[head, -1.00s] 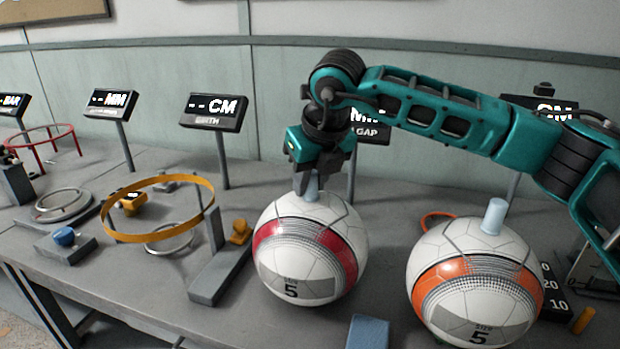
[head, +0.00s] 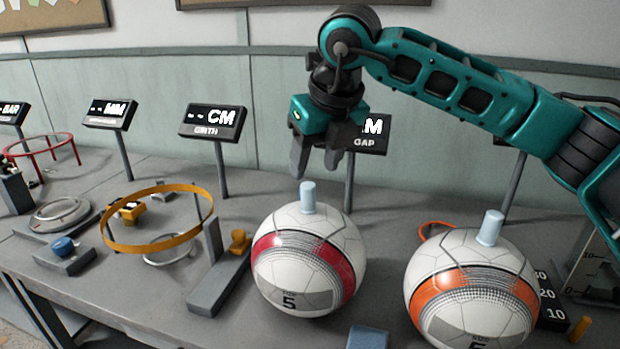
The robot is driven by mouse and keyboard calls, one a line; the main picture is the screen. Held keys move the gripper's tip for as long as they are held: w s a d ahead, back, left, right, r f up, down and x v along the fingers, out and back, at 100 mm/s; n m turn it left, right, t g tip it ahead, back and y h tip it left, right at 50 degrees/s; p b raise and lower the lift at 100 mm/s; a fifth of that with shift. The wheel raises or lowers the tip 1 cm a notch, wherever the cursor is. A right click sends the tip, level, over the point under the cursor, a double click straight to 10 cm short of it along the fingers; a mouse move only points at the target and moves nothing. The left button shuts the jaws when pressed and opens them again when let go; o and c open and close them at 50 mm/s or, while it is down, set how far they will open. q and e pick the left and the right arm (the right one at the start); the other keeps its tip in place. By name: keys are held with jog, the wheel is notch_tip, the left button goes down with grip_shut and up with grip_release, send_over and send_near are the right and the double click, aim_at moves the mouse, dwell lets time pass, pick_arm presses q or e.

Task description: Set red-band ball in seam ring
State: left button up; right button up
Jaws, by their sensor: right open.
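The red-band ball (head: 308,262) is white with a red stripe and a size 5 mark. It sits on the grey bench, with a pale blue peg (head: 308,197) standing up from its top. My right gripper (head: 312,172) is open and empty above the ball, its fingers pointing down, a little above the peg and apart from it. No ring is labelled as the seam ring; the display behind the ball reads GAP (head: 372,135) and is partly hidden by my gripper. My left gripper is not in view.
An orange-band ball (head: 472,290) with its own peg stands to the right. To the left are a raised yellow hoop (head: 158,246) by a GIRTH display (head: 213,122), a red ring stand (head: 42,148) and a round grey ring piece (head: 62,213). A blue block (head: 368,338) is at front.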

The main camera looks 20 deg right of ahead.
jog(key=v, duration=0.5)
dwell(0.4)
